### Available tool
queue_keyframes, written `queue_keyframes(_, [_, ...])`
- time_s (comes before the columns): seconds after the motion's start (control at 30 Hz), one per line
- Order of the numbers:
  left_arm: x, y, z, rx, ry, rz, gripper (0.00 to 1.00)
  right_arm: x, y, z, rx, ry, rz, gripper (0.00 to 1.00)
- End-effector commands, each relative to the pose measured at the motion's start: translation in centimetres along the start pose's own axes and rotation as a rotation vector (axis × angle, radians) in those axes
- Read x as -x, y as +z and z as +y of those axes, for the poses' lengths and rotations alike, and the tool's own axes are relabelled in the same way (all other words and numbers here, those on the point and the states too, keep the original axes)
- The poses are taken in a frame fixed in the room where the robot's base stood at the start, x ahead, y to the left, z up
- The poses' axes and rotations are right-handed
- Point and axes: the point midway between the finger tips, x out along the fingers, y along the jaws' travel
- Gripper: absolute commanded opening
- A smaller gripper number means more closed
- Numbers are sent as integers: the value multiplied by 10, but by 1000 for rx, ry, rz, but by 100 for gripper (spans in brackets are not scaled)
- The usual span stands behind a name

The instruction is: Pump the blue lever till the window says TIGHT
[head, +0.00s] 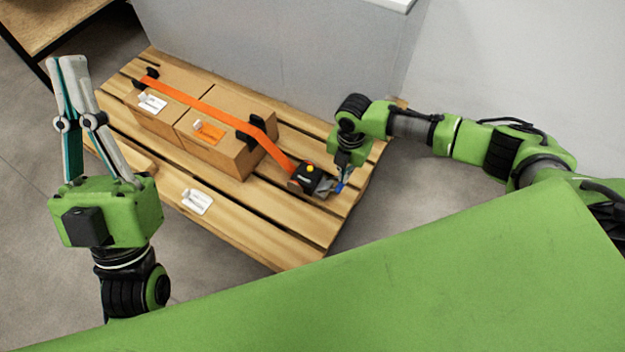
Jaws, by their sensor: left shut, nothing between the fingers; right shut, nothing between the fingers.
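The blue lever (339,187) shows as a small blue tip at the right side of a black ratchet box (309,179) on the wooden pallet. The box has a yellow and a red spot on top; its window text is too small to read. An orange strap (215,113) runs from the box over two cardboard boxes. My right gripper (343,182) is shut, pointing down at the blue lever; I cannot tell whether it touches it. My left gripper (68,62) is shut and empty, raised at the left, away from the ratchet.
The cardboard boxes (237,162) stand on the pallet (262,233) with black corner guards under the strap. A white tag (196,202) lies on the front slats. A grey block (270,55) stands behind the pallet. A wooden table (50,22) is at the upper left.

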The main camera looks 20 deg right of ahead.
Motion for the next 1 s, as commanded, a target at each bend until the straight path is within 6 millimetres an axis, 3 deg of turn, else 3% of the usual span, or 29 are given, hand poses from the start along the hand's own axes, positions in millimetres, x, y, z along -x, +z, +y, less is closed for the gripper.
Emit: queue_keyframes(1.0, [12, 80, -9, -19, -15, -391, 0, 16, 0, 0, 0, 0, 0, 0])
